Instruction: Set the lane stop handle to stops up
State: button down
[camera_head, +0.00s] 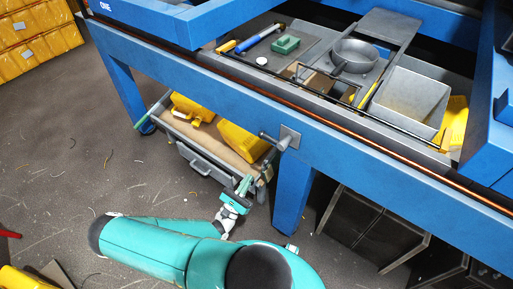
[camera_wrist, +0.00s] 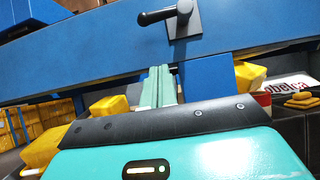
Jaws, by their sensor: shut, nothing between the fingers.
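The lane stop handle (camera_head: 268,137) is a dark grip on a grey square plate (camera_head: 290,138), fixed to the front of the blue beam. In the wrist view the handle (camera_wrist: 160,15) points left from its plate (camera_wrist: 184,20) and lies roughly level. My gripper (camera_head: 243,184) is below and left of the handle in the head view, apart from it. In the wrist view my gripper (camera_wrist: 160,75) has its teal fingers together, pointing up below the plate. Nothing shows between the fingers.
A tray above holds a pan (camera_head: 353,57) and a grey bin (camera_head: 408,100). Open floor (camera_head: 70,150) lies left.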

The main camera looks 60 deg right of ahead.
aim_at(261, 137)
jog(key=shift+s+r, duration=0.1)
jog(key=shift+s, duration=0.05)
jog(key=a+r+x, duration=0.1)
jog(key=r+x, duration=0.1)
jog(key=x, duration=1)
jog(key=shift+r, duration=0.4)
